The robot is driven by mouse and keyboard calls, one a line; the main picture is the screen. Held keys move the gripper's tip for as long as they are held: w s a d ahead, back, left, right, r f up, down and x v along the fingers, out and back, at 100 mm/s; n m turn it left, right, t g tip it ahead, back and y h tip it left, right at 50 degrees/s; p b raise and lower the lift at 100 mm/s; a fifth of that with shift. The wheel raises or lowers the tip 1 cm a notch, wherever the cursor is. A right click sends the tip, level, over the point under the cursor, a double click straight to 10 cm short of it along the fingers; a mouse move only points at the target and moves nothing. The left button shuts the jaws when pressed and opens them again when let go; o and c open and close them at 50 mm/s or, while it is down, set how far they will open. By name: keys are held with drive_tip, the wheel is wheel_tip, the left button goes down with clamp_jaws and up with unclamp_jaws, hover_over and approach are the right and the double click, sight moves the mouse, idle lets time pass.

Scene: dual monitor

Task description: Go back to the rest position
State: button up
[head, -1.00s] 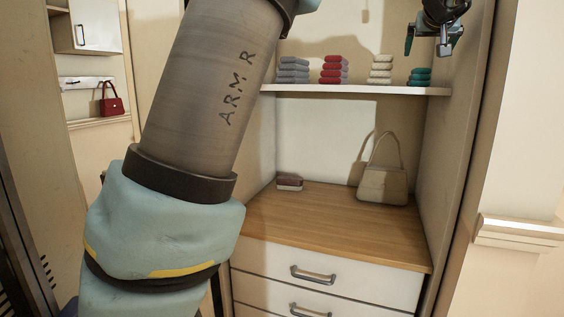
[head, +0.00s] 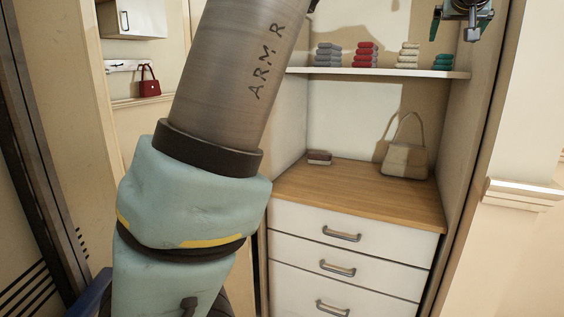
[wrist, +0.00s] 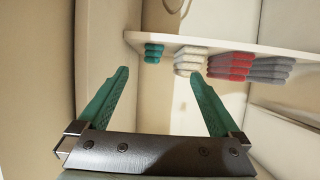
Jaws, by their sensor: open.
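My gripper (head: 454,22) shows at the top right of the head view, in front of the wardrobe shelf and above its right end. Its two green fingers are spread wide in the wrist view (wrist: 157,100), with nothing between them. The rest of my arm crosses the left middle of the head view and hides part of the wardrobe's left side.
A white shelf (head: 390,73) holds folded stacks: grey (head: 328,55), red (head: 366,55), cream (head: 408,55) and teal (head: 443,62). Below, a wooden top (head: 355,192) over white drawers bears a beige handbag (head: 404,160) and a small box (head: 319,157). A red handbag (head: 149,83) sits far left.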

drive_tip(key=w+a+f+n+g+y+p, duration=0.15)
drive_tip(key=a+f+g+y, duration=0.35)
drive_tip(key=a+f, duration=2.1)
drive_tip(key=s+a+f+n+g, duration=0.1)
drive_tip(key=s+a+f+g, duration=0.1)
drive_tip(key=s+a+f, duration=0.4)
drive_tip(key=s+a+f+n+g, duration=0.1)
drive_tip(key=s+a+f+g, duration=0.2)
drive_tip(key=s+a+f, duration=0.4)
drive_tip(key=s+a, duration=0.6)
drive_tip(key=a, duration=0.1)
drive_tip(key=shift+a+p, duration=0.3)
drive_tip(key=shift+p, duration=0.05)
